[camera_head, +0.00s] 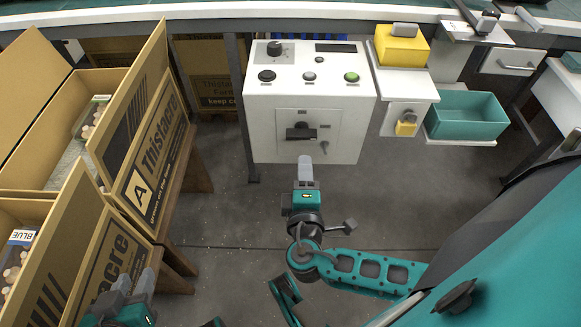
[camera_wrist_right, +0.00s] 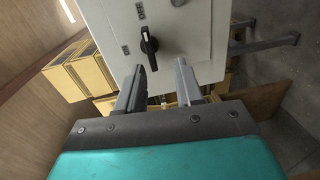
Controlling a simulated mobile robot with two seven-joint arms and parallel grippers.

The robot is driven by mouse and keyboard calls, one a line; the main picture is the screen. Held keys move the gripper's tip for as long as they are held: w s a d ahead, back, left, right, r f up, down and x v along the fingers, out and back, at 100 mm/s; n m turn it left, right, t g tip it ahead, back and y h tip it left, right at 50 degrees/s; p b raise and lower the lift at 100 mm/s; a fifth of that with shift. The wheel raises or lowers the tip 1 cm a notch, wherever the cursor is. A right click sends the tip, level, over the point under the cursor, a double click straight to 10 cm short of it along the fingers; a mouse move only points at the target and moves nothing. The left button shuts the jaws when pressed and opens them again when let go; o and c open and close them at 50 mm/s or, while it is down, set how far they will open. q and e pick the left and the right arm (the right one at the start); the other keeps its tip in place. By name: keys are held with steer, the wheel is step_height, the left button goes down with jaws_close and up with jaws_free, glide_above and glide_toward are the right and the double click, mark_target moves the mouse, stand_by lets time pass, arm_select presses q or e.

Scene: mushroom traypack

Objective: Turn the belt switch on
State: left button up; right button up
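The white control box (camera_head: 352,120) stands in the upper middle of the head view. Its front panel carries a black rotary handle (camera_head: 300,132); its top carries a black dial (camera_head: 276,50) and several buttons. My left gripper (camera_head: 134,284) is low at the left, seemingly open and empty.
Open cardboard boxes (camera_head: 150,150) on a wooden stand fill the left side. A yellow container (camera_head: 402,46), a yellow padlock-like item (camera_head: 406,127) and a teal bin (camera_head: 468,115) are right of the control box. The floor in front of it is clear.

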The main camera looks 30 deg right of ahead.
mark_target(302, 139)
steer(key=shift+t+h, duration=0.3)
steer(key=shift+h, duration=0.1)
steer(key=x, duration=0.5)
steer(key=b+x, duration=0.1)
steer(key=x, duration=0.1)
steer(key=shift+w+a+r, duration=0.15)
steer(key=shift+w+r, duration=0.2)
steer(key=shift+w+d, duration=0.3)
steer(key=shift+w, duration=0.15)
arm_select(q)
steer(key=shift+w+d+f, duration=0.25)
steer(key=shift+w+f, duration=0.1)
steer(key=shift+f, duration=0.2)
arm_select(e)
steer(key=shift+c, duration=0.5)
